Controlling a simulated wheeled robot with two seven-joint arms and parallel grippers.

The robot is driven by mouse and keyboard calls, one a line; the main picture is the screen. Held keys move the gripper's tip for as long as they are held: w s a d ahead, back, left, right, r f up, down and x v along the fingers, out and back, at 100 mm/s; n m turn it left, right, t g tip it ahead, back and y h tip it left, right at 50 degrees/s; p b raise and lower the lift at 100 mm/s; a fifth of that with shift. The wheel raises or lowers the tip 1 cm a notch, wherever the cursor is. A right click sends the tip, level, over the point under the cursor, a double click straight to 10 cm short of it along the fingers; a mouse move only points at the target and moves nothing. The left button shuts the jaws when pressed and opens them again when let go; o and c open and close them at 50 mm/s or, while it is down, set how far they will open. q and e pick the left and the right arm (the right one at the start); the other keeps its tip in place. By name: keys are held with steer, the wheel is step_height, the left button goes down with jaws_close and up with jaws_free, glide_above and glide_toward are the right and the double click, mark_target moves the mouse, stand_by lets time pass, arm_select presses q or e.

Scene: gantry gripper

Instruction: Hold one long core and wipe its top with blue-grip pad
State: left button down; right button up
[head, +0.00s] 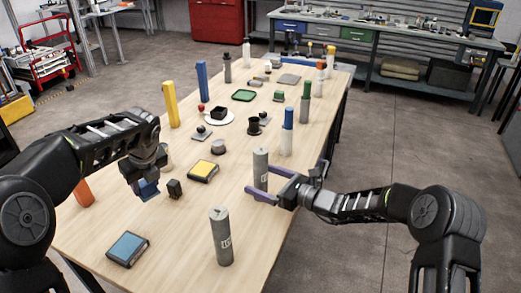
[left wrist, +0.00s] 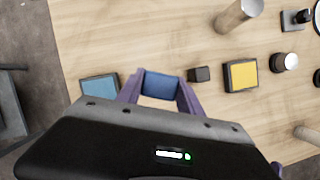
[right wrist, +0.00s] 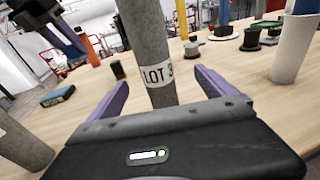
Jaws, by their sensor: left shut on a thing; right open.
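One long grey core (head: 260,164) stands upright at the table's right side. My right gripper (head: 258,178) is open, with its purple fingers to either side of this core. In the right wrist view the core (right wrist: 148,45) carries a "LOT" label and shows gaps to both fingers. A second grey core (head: 220,238) stands upright near the front edge; it shows at the lower left of the right wrist view (right wrist: 18,142). My left gripper (head: 147,185) is shut on the blue-grip pad (left wrist: 160,84), seemingly above the table at left. The pad's underside is hidden.
A blue-topped box (head: 127,248) lies at front left, and a small black block (head: 174,188) stands beside the pad. A yellow-topped box (head: 203,171) lies mid-table. Bare table lies between the front core and the blue-topped box.

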steer(key=v, duration=1.2)
steer(key=shift+f, duration=0.1)
